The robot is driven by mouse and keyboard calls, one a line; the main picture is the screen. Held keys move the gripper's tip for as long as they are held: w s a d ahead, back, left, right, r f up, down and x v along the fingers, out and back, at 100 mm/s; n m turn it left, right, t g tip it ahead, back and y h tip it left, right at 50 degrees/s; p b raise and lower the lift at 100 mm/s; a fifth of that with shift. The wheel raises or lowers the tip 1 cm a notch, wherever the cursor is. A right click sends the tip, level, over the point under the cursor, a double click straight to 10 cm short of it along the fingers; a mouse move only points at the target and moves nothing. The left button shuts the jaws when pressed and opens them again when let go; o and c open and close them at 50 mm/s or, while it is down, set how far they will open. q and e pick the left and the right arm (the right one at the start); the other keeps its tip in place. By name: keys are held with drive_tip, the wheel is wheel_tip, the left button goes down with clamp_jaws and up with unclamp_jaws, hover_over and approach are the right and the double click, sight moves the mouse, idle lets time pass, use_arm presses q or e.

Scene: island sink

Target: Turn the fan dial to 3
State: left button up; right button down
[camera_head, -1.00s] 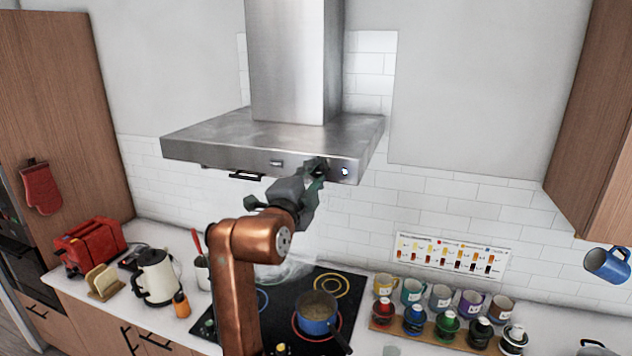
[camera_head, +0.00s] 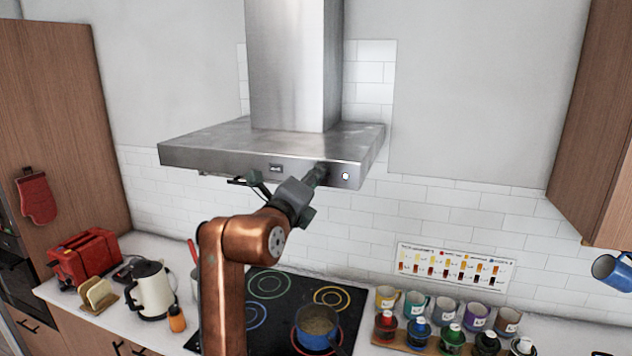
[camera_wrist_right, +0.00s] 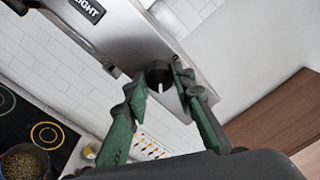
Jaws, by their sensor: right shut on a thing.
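The steel range hood (camera_head: 220,150) hangs over the stove in the head view. My right gripper (camera_head: 318,175) is at the right part of its front edge and hides the fan dial there. In the right wrist view the fan dial (camera_wrist_right: 158,74) is a round black knob with a white mark, which points roughly downward in that picture. The fingers of my right gripper (camera_wrist_right: 162,90) stand on either side of the dial, shut on it. Any numbers around the dial are not readable. My left gripper is not in view.
A small bright round spot (camera_head: 345,176) is right of my gripper. Below are the cooktop (camera_head: 270,285) with a blue pot (camera_head: 317,335) and several mugs. A wooden cabinet (camera_head: 590,130) hangs at the right.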

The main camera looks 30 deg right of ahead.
drive_tip(key=shift+w+f+m, duration=0.1)
drive_tip(key=shift+f+m, duration=0.1)
drive_tip(key=shift+m, duration=0.2)
drive_tip(key=c, duration=1.7)
unclamp_jaws()
drive_tip(key=shift+r, duration=0.1)
drive_tip(key=shift+o, duration=0.4)
drive_tip(key=v, duration=1.2)
